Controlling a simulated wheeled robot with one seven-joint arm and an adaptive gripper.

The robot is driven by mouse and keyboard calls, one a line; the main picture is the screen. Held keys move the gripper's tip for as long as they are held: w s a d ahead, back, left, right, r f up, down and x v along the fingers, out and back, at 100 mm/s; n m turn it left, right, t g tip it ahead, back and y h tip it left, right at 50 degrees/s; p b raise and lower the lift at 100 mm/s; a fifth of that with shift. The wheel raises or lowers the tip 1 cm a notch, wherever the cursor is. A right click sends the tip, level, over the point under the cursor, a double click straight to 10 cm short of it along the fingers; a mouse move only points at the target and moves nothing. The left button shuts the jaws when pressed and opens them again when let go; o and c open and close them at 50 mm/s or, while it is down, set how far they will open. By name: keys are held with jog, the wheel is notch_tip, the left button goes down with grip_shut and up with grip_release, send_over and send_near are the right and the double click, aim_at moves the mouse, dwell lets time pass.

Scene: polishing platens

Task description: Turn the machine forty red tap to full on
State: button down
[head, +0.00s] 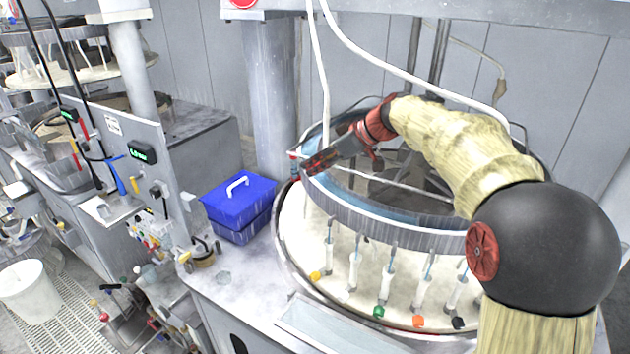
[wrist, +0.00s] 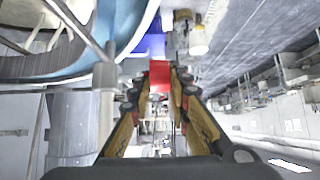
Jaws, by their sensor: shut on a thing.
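In the wrist view a red block-shaped piece, which looks like the red tap (wrist: 160,74), sits between my fingertips. My gripper (wrist: 158,88) is shut on it, with a finger on each side. In the head view my gripper (head: 304,172) reaches left over the rim of the round polishing machine (head: 345,215). The tap is hard to make out there, being small and largely hidden by the fingers. I cannot read a machine number or tell how far the tap is turned.
A blue box with a white handle (head: 240,207) stands left of the machine. Several coloured-tipped tubes, one green (head: 379,311), line the front of the rim. White hoses (head: 400,72) hang above my arm. A control panel (head: 140,154) and a white bucket (head: 27,290) are farther left.

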jog(key=shift+t+y+b, duration=0.3)
jog(key=shift+y+b, duration=0.2)
jog(key=shift+b, duration=1.35)
jog(key=c, duration=1.7)
grip_release()
jog(key=shift+d, duration=0.1)
jog(key=v, duration=1.2)
jog(key=s+d+f+m+h+b, duration=0.2)
jog(key=s+f+m+h, duration=0.1)
jog(key=s+f, duration=0.7)
jog(key=s+d+f+m+h+b, duration=0.2)
jog(key=s+f, duration=0.8)
jog(key=s, duration=0.5)
jog(key=s+d+f+m+h+b, duration=0.2)
jog(key=s+f+m+h+b, duration=0.2)
jog(key=s+f, duration=0.6)
jog(key=shift+s+d+f+m, duration=0.1)
jog(key=shift+s+m, duration=0.5)
jog(key=shift+s, duration=0.25)
jog(key=shift+s+d+f+m, duration=0.1)
jog(key=shift+s+m, duration=0.5)
jog(key=shift+s, duration=0.25)
